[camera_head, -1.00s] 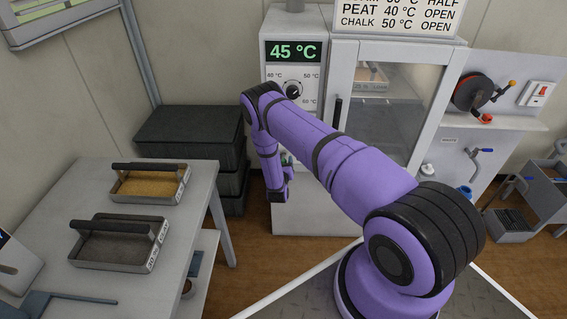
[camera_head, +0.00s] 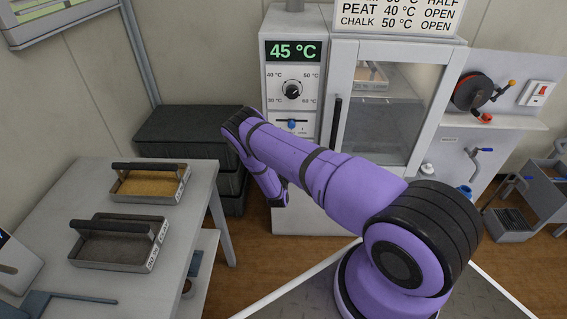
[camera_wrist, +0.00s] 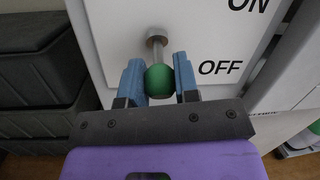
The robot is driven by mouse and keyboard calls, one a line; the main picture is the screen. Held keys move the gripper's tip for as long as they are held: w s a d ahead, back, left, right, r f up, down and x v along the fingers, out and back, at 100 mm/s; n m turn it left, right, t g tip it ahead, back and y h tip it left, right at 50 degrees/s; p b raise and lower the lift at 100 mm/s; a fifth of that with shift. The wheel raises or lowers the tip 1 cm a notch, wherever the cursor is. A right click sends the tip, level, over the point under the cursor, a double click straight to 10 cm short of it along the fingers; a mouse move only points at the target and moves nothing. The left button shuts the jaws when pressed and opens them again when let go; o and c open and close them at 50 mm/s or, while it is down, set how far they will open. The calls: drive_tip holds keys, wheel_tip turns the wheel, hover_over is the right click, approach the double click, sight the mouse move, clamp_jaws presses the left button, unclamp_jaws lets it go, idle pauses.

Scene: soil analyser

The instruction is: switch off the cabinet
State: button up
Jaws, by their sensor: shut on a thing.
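The cabinet (camera_head: 268,150) stands at the back with a lit 45 °C display, a dial and a blue-knobbed slider on its front. In the wrist view, a lever with a green knob (camera_wrist: 160,82) sticks out of the white panel (camera_wrist: 205,40). The lever points down in the picture, its knob level with the printed OFF and below ON. My gripper (camera_wrist: 158,76) has its blue fingers closed on either side of the green knob, touching it. In the head view my arm covers the lever, and the fingers cannot be made out.
Dark stacked crates (camera_head: 185,130) stand left of the cabinet, close to my arm's elbow. A table (camera_head: 190,222) with two soil trays is at the left. A glass door (camera_head: 390,110) with a black handle is right of the dial panel. A hose reel (camera_head: 470,92) hangs further right.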

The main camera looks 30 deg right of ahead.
drive_tip(key=o, duration=0.9)
drive_tip(key=shift+s+a, duration=0.1)
drive_tip(key=v, duration=1)
drive_tip(key=shift+s+a+f, duration=0.15)
